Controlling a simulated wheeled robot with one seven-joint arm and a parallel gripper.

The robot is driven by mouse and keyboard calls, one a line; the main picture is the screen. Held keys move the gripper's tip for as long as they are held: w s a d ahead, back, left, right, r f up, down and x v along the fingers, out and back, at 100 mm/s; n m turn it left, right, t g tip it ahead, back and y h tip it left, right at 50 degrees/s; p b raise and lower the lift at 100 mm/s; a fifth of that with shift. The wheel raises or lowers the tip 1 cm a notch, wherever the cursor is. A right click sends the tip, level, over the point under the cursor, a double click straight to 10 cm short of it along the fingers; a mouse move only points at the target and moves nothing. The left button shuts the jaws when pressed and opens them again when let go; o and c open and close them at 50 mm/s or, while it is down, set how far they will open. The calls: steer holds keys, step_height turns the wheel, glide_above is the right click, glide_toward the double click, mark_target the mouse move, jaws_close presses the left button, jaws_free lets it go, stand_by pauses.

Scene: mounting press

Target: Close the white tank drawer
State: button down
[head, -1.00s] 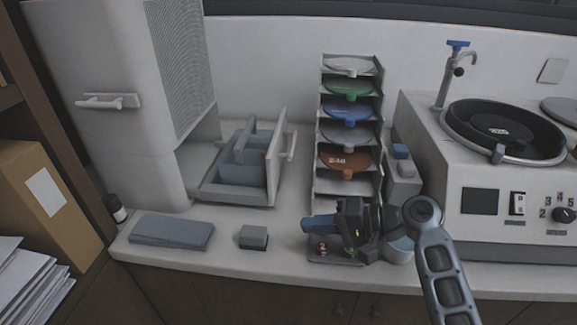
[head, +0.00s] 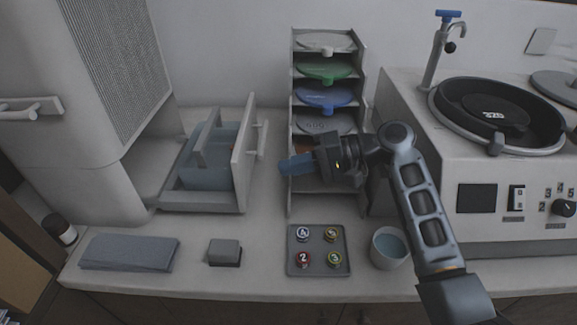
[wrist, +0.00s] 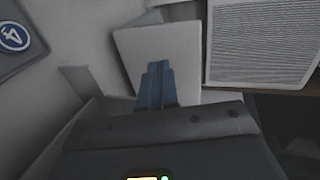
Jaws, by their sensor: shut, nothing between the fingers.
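The white tank drawer (head: 243,168) is pulled out to the right from the big white machine, showing its grey-blue inner tank (head: 208,166). Its pale front panel stands upright and carries a bar handle (head: 262,150). My gripper (head: 283,167) is shut and empty, its blue fingers pointing left toward this panel. It is just right of the handle, and a small gap seems to lie between them. In the wrist view, the blue fingertips (wrist: 157,75) overlap a pale panel (wrist: 128,42), probably the drawer front; contact cannot be told.
The white machine (head: 110,90) stands at the left. A rack of coloured discs (head: 325,70) is behind my gripper. A tray with numbered pucks (head: 318,272), a cup (head: 390,247), a grey block (head: 224,252) and a folded cloth (head: 130,252) lie in front. A polisher (head: 480,180) is right.

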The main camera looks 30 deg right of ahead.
mark_target(243, 177)
steer(key=b+x, duration=0.2)
steer(key=x, duration=0.5)
steer(key=shift+a+f+b, duration=0.1)
steer(key=shift+f+b, duration=0.1)
steer(key=shift+b, duration=0.2)
steer(key=shift+w+a, duration=0.15)
steer(key=shift+a, duration=0.1)
steer(key=w+a+b, duration=0.1)
steer(key=w+a, duration=0.2)
steer(key=a, duration=0.3)
steer(key=w+a+b, duration=0.1)
steer(key=w+a, duration=0.3)
steer(key=a, duration=0.2)
steer(key=w+a+b, duration=0.1)
steer(key=w+a, duration=0.3)
steer(key=a, duration=0.3)
steer(key=shift+a, duration=0.1)
steer(key=shift+w+a, duration=0.3)
steer(key=shift+a, duration=0.1)
steer(key=shift+a+r, duration=0.1)
steer(key=shift+a+r, duration=0.1)
